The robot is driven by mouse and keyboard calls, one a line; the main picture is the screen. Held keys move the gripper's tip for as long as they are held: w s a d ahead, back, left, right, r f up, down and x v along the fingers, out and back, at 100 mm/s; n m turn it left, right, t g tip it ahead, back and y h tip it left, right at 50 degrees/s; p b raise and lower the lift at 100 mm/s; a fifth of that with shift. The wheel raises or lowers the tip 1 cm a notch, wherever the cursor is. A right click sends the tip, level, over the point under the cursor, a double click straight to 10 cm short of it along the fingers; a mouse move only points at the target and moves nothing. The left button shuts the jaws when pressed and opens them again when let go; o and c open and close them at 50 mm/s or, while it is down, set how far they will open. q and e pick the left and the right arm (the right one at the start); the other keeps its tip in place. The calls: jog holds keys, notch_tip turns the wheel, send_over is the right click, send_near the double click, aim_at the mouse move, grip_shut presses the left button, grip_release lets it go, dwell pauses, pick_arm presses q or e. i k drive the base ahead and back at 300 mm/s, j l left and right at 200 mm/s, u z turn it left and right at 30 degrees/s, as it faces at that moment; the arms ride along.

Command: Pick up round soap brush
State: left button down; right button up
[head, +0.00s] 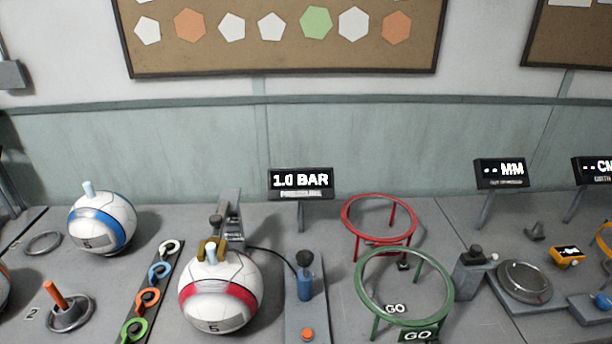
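I cannot clearly make out a round soap brush in the head view. A short orange handle (55,294) stands slightly tilted in a round metal base (70,316) at the lower left, near a number 2 on the bench. Its lower end is hidden in the base, so I cannot tell if it is a brush. Neither of my grippers shows in this view.
A blue-striped ball (101,222) and a red-striped ball (217,292) stand on the grey bench. A strip with coloured rings (159,271) lies between them. A red ring stand (379,238), a green ring stand (404,311) and a round metal plate (524,281) are to the right.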

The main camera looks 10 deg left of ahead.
aim_at(50, 286)
jog(key=u, duration=2.05)
